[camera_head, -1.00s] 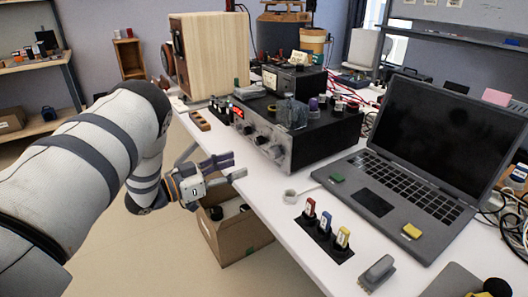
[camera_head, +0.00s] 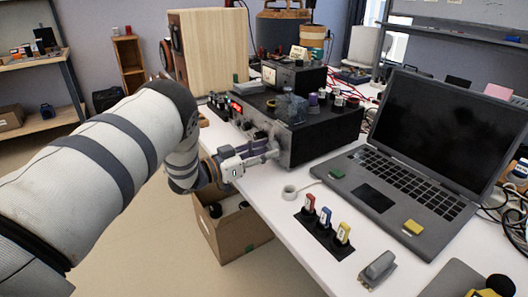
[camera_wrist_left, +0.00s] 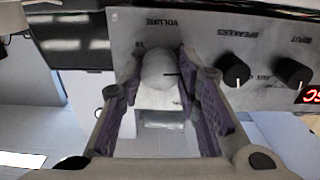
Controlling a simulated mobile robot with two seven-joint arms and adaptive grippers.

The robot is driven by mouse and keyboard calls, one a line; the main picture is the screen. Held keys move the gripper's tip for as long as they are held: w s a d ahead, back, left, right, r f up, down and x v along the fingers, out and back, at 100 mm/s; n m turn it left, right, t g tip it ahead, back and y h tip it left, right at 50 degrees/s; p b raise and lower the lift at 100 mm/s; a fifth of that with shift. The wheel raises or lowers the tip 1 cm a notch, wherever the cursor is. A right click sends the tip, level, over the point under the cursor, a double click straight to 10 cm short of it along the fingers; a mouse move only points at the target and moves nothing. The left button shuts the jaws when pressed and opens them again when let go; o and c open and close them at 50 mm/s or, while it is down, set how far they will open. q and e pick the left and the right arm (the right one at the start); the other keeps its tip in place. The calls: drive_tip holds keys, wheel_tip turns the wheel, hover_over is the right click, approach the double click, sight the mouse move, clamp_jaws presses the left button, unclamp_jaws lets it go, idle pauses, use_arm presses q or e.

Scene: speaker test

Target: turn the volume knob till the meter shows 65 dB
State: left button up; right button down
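The black amplifier (camera_head: 310,140) stands on the white bench, with a lit red display (camera_head: 236,107) at its left end, too small to read. In the left wrist view, the picture is upside down. The silver volume knob (camera_wrist_left: 158,70) has a dark pointer line facing right there, below the VOLUME label. My left gripper (camera_head: 273,148) is at the amplifier's front; in the wrist view its purple-padded fingers (camera_wrist_left: 160,85) lie close along both sides of the knob and appear shut on it. The display's edge (camera_wrist_left: 311,95) is cut off there. My right gripper is not in view.
Two dark knobs (camera_wrist_left: 235,72) sit beside the volume knob. A wooden speaker (camera_head: 212,50) stands behind. A cardboard box (camera_head: 232,233) sits below the bench edge.

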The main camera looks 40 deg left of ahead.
use_arm(q)
drive_tip(key=shift+o, duration=0.2)
drive_tip(key=shift+r+m+p, duration=0.2)
drive_tip(key=shift+m+p, duration=0.15)
drive_tip(key=shift+m, duration=0.75)
drive_tip(key=shift+f+m, duration=0.2)
drive_tip(key=shift+m, duration=0.6)
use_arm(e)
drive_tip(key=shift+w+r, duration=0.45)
use_arm(q)
drive_tip(key=o, duration=1.1)
drive_tip(key=shift+o, duration=0.2)
drive_tip(key=shift+s, duration=0.15)
drive_tip(key=v, duration=1.1)
drive_tip(key=shift+s+a, duration=0.2)
drive_tip(key=shift+s, duration=0.15)
